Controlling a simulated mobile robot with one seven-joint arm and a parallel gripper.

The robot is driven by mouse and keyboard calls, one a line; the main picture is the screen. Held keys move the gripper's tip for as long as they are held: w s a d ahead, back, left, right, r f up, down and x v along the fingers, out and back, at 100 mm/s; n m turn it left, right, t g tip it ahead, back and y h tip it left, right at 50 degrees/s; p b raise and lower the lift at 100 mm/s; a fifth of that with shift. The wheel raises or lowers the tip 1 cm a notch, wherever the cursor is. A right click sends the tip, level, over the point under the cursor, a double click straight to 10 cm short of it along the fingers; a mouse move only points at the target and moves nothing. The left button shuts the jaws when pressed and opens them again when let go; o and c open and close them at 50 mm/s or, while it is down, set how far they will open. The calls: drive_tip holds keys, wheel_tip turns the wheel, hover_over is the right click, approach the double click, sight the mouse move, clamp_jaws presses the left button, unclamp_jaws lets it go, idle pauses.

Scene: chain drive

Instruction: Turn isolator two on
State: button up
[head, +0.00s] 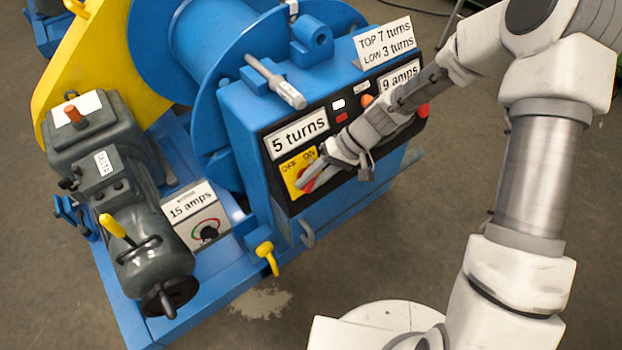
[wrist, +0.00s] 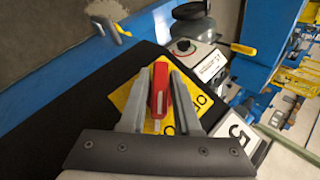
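The isolator is a red rotary handle (head: 307,179) on a yellow plate (head: 289,167) marked OFF and ON, at the left end of the black panel (head: 330,127). No isolator number is readable. My gripper (head: 305,176) is at the handle and partly hides it in the head view. In the wrist view my gripper (wrist: 159,75) has one finger on each side of the red handle (wrist: 159,90), with narrow gaps beside it. The handle points nearly straight up in that view. Part of the plate (wrist: 125,98) and its lettering are behind the fingers.
A "5 turns" label (head: 299,134) is just above the isolator. An orange button (head: 367,100) and red button (head: 422,110) are further right.

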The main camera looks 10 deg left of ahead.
drive_tip(key=shift+o, duration=1.2)
drive_tip(key=shift+r, duration=0.1)
drive_tip(key=p+v, duration=0.4)
drive_tip(key=v, duration=1.3)
drive_tip(key=shift+d, duration=0.15)
drive_tip(key=s+d+r+m+t+h, duration=0.3)
drive_tip(key=s+d+r+t+h, duration=0.15)
drive_tip(key=s+d+r, duration=0.35)
drive_tip(key=s+d+r+m+t+h, duration=0.25)
drive_tip(key=s+d+r+t, duration=0.3)
drive_tip(key=s+r, duration=0.55)
wheel_tip(320, 180, up, 12)
drive_tip(key=g+p, duration=0.1)
drive_tip(key=p, duration=1.1)
drive_tip(key=shift+w+r, duration=0.15)
drive_tip(key=shift+w, duration=0.1)
